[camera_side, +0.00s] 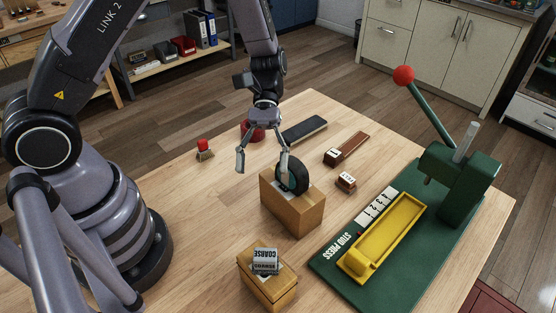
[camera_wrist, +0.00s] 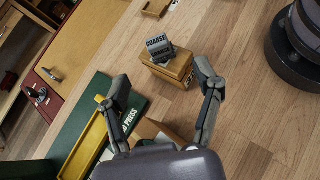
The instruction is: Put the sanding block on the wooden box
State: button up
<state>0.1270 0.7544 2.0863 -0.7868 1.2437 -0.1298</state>
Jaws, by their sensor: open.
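The grey sanding block (camera_side: 266,259), marked COARSE, sits on top of the small wooden box (camera_side: 266,291) near the front of the table. In the wrist view the block (camera_wrist: 160,47) rests on the box (camera_wrist: 176,68), ahead of the fingers. My gripper (camera_side: 262,160) is open and empty, apart from the block. In the side view its fingers hang beside a black round piece on a larger wooden box. In the wrist view the two fingertips (camera_wrist: 160,84) are wide apart, with nothing between them.
The larger wooden box (camera_side: 292,207) bears the black round piece (camera_side: 294,175), close to my fingers. A green stud press (camera_side: 463,185) with a yellow tray (camera_side: 385,238) stands at right. A red-topped brush (camera_side: 204,150) and several small items lie behind.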

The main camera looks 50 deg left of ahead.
jog(key=s+a+r+m+t+y, duration=0.3)
jog(key=a+r+t, duration=0.4)
jog(key=r, duration=0.3)
jog(key=s+a+r+m+t+y, duration=0.4)
jog(key=s+a+r+t, duration=0.3)
jog(key=a+r, duration=0.2)
notch_tip(320, 180, up, 2)
jog(key=shift+s+a+y, duration=0.2)
jog(key=shift+y, duration=0.5)
